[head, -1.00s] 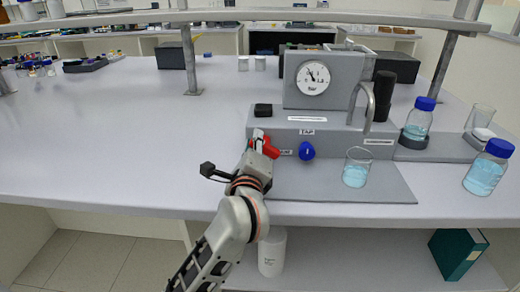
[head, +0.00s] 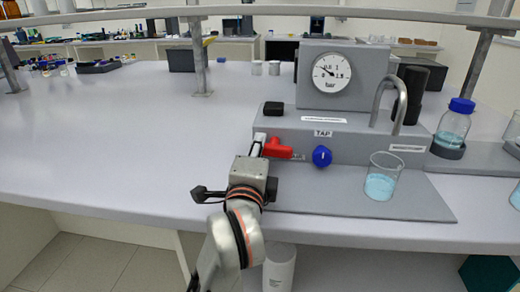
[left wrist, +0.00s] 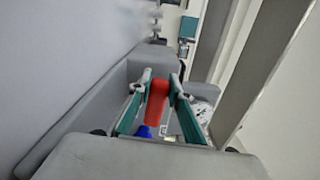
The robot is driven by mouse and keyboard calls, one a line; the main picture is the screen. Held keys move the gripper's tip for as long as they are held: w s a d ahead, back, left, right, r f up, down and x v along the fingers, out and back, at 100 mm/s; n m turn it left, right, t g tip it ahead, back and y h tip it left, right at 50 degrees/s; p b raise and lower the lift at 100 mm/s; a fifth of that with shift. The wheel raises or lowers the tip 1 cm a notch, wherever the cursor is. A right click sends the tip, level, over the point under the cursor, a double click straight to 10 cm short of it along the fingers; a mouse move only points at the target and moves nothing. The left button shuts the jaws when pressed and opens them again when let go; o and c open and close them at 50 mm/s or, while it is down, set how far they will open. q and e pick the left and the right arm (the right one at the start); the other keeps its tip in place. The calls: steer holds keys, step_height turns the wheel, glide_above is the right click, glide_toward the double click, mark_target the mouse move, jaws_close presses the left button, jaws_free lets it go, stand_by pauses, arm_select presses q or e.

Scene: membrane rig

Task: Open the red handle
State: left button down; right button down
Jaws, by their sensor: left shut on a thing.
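The red handle (head: 279,150) is on the front face of the grey rig (head: 350,146), left of the blue TAP knob (head: 322,156). It points sideways to the right in the head view. My left gripper (head: 259,142) is at the handle's left end, shut on it. In the left wrist view the red handle (left wrist: 157,100) lies between the two fingers of my left gripper (left wrist: 161,79), with the blue knob (left wrist: 143,132) just below. The fingers partly hide the handle. My right gripper is not in view.
A dial gauge (head: 332,73) tops the rig. A beaker of blue liquid (head: 382,178) stands on the grey mat (head: 340,207) right of the knob. A blue-capped bottle (head: 453,125) stands further right. The bench at left is mostly clear.

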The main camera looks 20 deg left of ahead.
arm_select(q)
steer(key=shift+f, duration=0.15)
steer(key=c, duration=1.8)
jaws_free()
steer(key=shift+c, duration=0.2)
step_height(320, 180, up, 10)
steer(key=shift+r, duration=0.1)
